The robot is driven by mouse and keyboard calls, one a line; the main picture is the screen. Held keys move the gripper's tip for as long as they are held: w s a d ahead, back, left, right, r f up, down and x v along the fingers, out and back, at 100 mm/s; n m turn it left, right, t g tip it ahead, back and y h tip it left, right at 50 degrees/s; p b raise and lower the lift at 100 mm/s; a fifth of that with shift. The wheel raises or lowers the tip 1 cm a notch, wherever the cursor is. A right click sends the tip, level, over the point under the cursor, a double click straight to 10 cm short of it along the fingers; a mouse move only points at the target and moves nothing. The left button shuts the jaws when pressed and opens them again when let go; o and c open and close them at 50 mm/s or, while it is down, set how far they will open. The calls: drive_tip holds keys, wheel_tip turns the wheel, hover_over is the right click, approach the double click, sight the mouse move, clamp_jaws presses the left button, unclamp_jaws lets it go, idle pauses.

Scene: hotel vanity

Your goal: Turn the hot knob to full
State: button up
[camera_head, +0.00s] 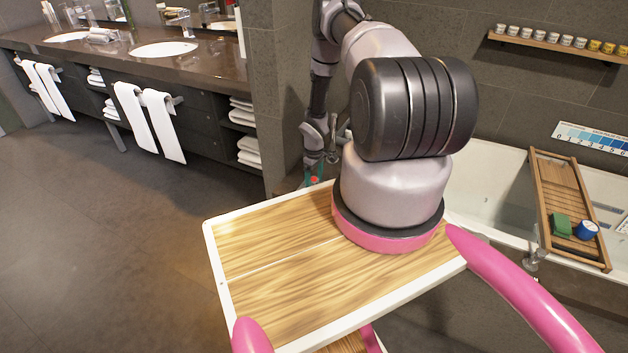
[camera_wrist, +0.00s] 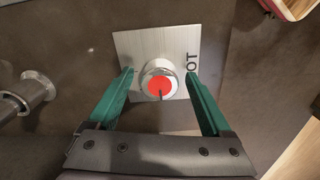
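The hot knob (camera_wrist: 160,83) is a round metal knob with a red top and a dark pointer line. In the wrist view it sits on a square steel plate (camera_wrist: 138,45) marked with letters, of which "OT" shows. The pointer line points toward the bottom of the wrist view. My gripper (camera_wrist: 158,84) has green fingers, one on each side of the knob, with a gap to it on both sides. In the head view my gripper (camera_head: 313,172) is small, beyond my base, with the red of the knob (camera_head: 314,180) just visible by it.
A chrome fitting (camera_wrist: 35,92) stands left of the plate in the wrist view. In the head view a bathtub (camera_head: 490,180) with a wooden caddy (camera_head: 558,190) is at right. A wall pillar (camera_head: 280,100) stands left of my arm, and a vanity counter (camera_head: 110,50) lies beyond.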

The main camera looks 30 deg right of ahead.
sight(314, 179)
wheel_tip(314, 179, up, 11)
idle(0.7)
drive_tip(key=shift+f, duration=0.15)
